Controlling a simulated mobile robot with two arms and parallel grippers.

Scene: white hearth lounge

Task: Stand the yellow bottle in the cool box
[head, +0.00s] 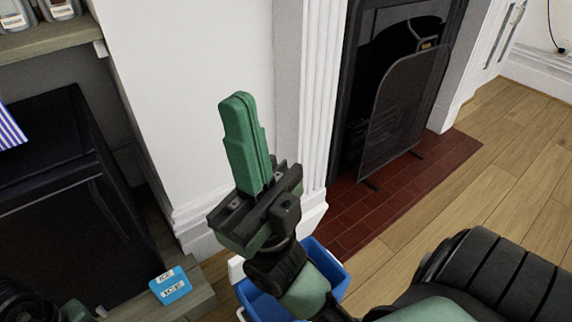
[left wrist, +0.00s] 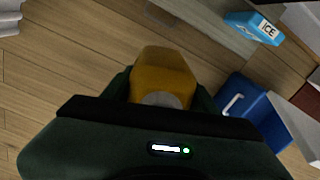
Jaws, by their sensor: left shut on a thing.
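The yellow bottle (left wrist: 162,75) is between the fingers of my left gripper (left wrist: 165,92) in the left wrist view, with wooden floor beyond it. The head view does not show the bottle. The blue cool box (head: 338,272) stands on the floor at the bottom middle of the head view, partly hidden by my right arm. It also shows in the left wrist view (left wrist: 248,105), to the right of the bottle and apart from it. My right gripper (head: 238,100) points up in front of the white wall, its green fingers together and empty.
A blue ice pack (head: 171,286) lies on a ledge left of the cool box. A dark box-shaped unit (head: 75,215) is at the left. A fireplace screen (head: 405,105) stands on the red tiled hearth (head: 410,190). Wooden floor (head: 500,180) is clear at the right.

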